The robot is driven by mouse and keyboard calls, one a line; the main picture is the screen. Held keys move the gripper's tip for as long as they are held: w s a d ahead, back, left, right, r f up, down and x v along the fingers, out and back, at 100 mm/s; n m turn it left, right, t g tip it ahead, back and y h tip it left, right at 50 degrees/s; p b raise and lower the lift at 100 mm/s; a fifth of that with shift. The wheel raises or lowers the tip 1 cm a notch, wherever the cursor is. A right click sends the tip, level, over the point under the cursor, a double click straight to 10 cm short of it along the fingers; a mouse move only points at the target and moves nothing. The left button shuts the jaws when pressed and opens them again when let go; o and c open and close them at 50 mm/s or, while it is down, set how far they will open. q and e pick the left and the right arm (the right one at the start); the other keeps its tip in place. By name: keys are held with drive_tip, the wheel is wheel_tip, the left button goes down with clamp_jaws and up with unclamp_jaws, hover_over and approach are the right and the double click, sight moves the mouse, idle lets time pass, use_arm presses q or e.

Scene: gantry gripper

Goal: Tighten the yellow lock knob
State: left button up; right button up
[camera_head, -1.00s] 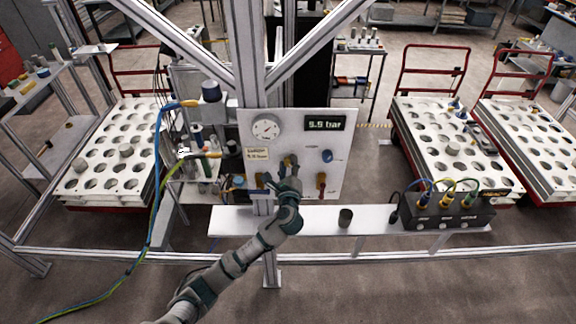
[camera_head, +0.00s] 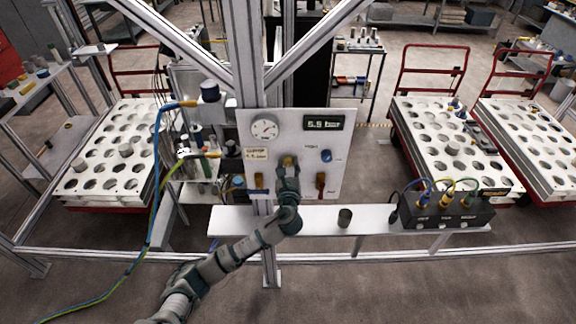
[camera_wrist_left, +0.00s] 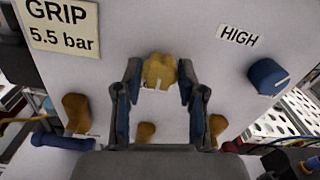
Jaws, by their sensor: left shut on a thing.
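The yellow lock knob (camera_head: 289,160) is on the white panel (camera_head: 225,130), below the display. In the left wrist view the knob (camera_wrist_left: 159,71) has a white mark on its lower side. My left gripper (camera_head: 288,168) reaches up to it from below. In the left wrist view my gripper (camera_wrist_left: 160,78) has one finger on each side of the knob and is shut on it. My gripper partly hides the knob in the head view. My right gripper does not show.
A blue knob (camera_head: 326,155) sits right of the yellow one, by a "HIGH" label (camera_wrist_left: 238,36). The gauge (camera_head: 265,129) and display (camera_head: 329,122), reading 5.5 bar, are above. A shelf (camera_head: 375,220) below holds a dark cylinder (camera_head: 344,217) and a connector box (camera_head: 447,212).

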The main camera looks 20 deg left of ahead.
use_arm(q)
drive_tip(key=shift+f, duration=0.45)
drive_tip(key=o, duration=1.1)
drive_tip(key=shift+r, duration=0.1)
drive_tip(key=shift+w+r, duration=0.1)
drive_tip(key=v, duration=1.2)
